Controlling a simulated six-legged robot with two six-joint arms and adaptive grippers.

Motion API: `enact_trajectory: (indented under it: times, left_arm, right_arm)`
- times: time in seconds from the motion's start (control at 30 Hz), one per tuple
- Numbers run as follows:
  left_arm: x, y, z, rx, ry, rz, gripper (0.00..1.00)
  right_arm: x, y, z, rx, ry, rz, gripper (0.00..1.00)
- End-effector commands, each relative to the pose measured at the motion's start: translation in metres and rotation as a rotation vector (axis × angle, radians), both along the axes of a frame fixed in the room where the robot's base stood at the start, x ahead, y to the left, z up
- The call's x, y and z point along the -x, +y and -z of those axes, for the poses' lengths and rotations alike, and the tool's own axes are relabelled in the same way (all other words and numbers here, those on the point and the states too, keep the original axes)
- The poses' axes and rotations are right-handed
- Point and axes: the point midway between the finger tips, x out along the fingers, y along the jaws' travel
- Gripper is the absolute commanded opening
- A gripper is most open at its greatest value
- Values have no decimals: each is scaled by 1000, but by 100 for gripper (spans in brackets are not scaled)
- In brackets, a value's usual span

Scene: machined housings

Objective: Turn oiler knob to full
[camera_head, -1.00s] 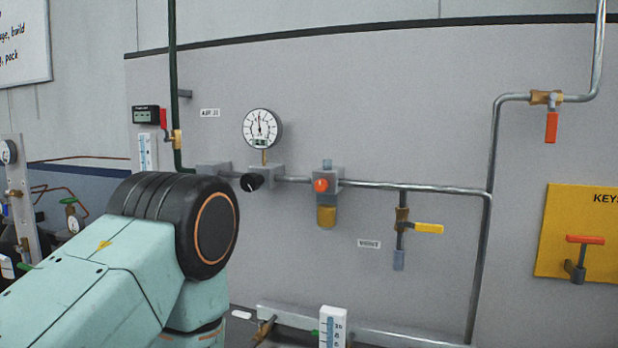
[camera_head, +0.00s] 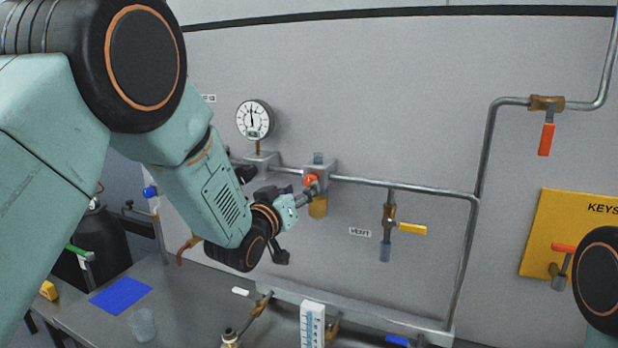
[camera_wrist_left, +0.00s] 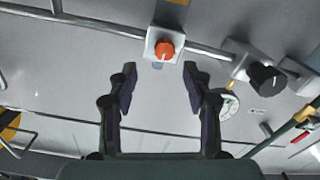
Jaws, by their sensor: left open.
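The oiler is a grey block with an orange-red knob (camera_head: 310,181) on its front and an amber bowl (camera_head: 318,207) below, set in the wall pipe. My left gripper (camera_head: 298,223) is in front of the oiler in the head view, and one finger partly overlaps the knob. In the left wrist view the knob (camera_wrist_left: 164,50) shows whole, just beyond the gap between the two spread fingers (camera_wrist_left: 160,78). The gripper is open and empty, and I see no finger touching the knob there. My right gripper is out of view.
A black knob (camera_wrist_left: 266,78) and a round gauge (camera_head: 254,119) are beside the oiler. A yellow-handled valve (camera_head: 411,229) hangs to its right. A yellow key board (camera_head: 548,226) is further right. Below stands a bench (camera_head: 185,302) with a blue mat (camera_head: 121,296) and a clear cup (camera_head: 142,324).

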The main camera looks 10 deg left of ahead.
Motion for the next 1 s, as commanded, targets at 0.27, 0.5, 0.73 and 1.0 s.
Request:
enact_trajectory:
  times: [0.27,0.5,0.73,1.0]
  left_arm:
    - [-38,-8,-1,0,-1,-1,50]
    - [-57,-12,-1,0,1,-3,50]
    - [-61,-13,0,0,1,-4,50]
    - [-61,-13,0,0,1,-5,40]
  right_arm:
    - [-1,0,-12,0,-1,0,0]
    - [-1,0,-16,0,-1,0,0]
    - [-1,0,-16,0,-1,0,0]
    - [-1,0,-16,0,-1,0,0]
